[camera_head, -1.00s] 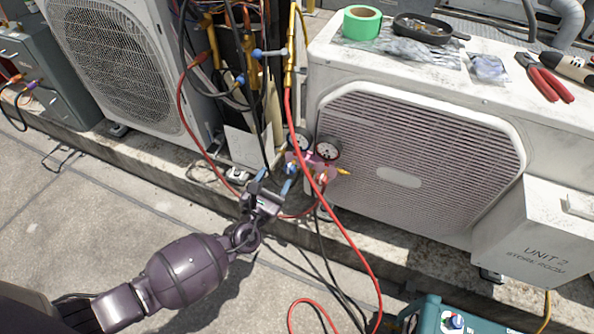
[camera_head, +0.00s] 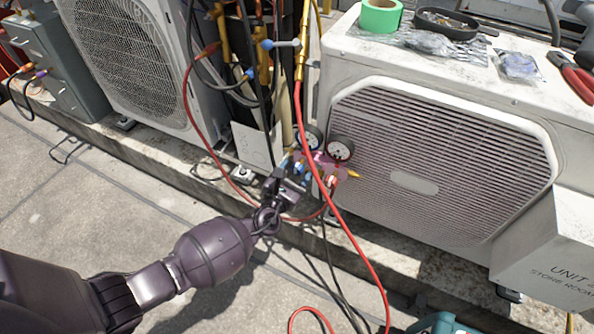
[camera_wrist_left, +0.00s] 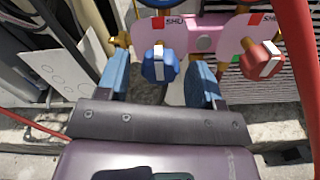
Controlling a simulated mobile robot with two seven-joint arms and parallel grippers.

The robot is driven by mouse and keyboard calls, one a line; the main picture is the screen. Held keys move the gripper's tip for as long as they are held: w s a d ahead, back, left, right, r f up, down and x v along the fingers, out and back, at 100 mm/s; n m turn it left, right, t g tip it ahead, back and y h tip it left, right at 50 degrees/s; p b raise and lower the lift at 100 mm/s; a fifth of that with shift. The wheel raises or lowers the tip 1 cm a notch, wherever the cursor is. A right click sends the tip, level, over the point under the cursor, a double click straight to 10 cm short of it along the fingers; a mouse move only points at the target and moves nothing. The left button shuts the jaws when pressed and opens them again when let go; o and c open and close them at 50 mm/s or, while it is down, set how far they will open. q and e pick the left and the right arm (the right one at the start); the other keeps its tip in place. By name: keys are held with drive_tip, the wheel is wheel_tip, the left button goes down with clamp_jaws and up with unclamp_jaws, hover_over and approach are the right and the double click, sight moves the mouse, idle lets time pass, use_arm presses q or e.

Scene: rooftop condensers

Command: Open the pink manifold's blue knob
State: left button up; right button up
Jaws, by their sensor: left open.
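The pink manifold (camera_head: 322,163) hangs between the two condensers, with two round gauges at its top. It also shows in the left wrist view (camera_wrist_left: 204,39). Its blue knob (camera_wrist_left: 159,66) is between the open fingers of my left gripper (camera_wrist_left: 160,85), nearer the left finger, with a gap on each side. A white bar crosses the knob's face, standing near upright. The red knob (camera_wrist_left: 261,61) is to the right, outside the fingers. In the head view my left gripper (camera_head: 291,172) is in front of the manifold and partly hides the blue knob. My right gripper is not in view.
A red hose (camera_head: 343,232) runs down in front of the manifold's right side, close to my left gripper. Condensers stand left (camera_head: 140,60) and right (camera_head: 430,170). Green tape (camera_head: 381,15) and a black pan lie on the right one.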

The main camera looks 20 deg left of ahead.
use_arm(q)
drive_tip(key=shift+w, duration=0.55)
drive_tip(key=c, duration=0.9)
